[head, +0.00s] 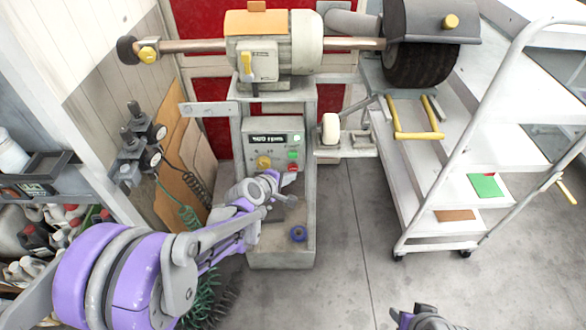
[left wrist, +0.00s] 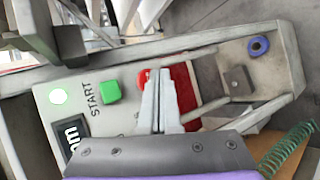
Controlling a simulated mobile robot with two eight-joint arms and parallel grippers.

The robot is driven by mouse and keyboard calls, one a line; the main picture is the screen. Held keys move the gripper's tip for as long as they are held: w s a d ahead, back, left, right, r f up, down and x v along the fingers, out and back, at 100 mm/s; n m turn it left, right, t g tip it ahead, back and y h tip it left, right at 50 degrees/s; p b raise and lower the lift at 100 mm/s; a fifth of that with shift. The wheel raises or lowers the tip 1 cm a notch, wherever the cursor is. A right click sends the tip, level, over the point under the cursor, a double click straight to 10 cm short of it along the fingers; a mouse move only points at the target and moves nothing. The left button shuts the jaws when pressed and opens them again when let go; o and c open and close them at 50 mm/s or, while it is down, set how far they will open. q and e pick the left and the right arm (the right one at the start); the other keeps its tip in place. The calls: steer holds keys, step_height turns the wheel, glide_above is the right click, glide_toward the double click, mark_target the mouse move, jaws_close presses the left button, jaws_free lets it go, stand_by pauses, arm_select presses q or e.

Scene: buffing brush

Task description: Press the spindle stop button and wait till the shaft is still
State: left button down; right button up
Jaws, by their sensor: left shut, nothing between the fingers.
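The buffing machine's grey control panel (head: 258,150) carries a dark display, a yellow knob (head: 263,162), a green button (head: 293,155) and a red button (head: 293,168). My left gripper (head: 284,179) is shut and empty, with its fingertips at the red button. In the left wrist view, the closed fingers (left wrist: 162,78) lie across the red button (left wrist: 183,88) and partly hide it; I cannot tell whether they press it. The green button (left wrist: 111,91) is marked START. The shaft (head: 200,46) runs level through the motor housing; its motion cannot be told. My right gripper (head: 425,318) shows partly at the bottom edge.
A dark brush wheel (head: 420,62) sits under a guard at the shaft's right. A white trolley (head: 480,190) stands right. A blue ring (head: 298,233) lies on the machine's base. Hoses and gauges (head: 140,140) hang left. The floor in the middle is clear.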

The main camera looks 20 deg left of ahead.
arm_select(q)
steer(key=shift+w+a, duration=0.1)
steer(key=shift+w, duration=0.2)
steer(key=shift+w+a, duration=0.1)
steer(key=shift+w, duration=0.25)
stand_by(0.6)
steer(key=shift+s, duration=0.1)
steer(key=shift+s+d, duration=0.2)
steer(key=shift+s, duration=0.5)
steer(key=shift+s+d+b, duration=0.1)
steer(key=shift+s+d, duration=0.15)
steer(key=shift+s, duration=0.55)
steer(key=shift+s+d+b, duration=0.15)
steer(key=shift+s+d, duration=0.05)
steer(key=shift+s, duration=0.65)
steer(key=shift+s+d+b, duration=0.1)
steer(key=shift+s+d, duration=0.15)
steer(key=shift+s, duration=0.55)
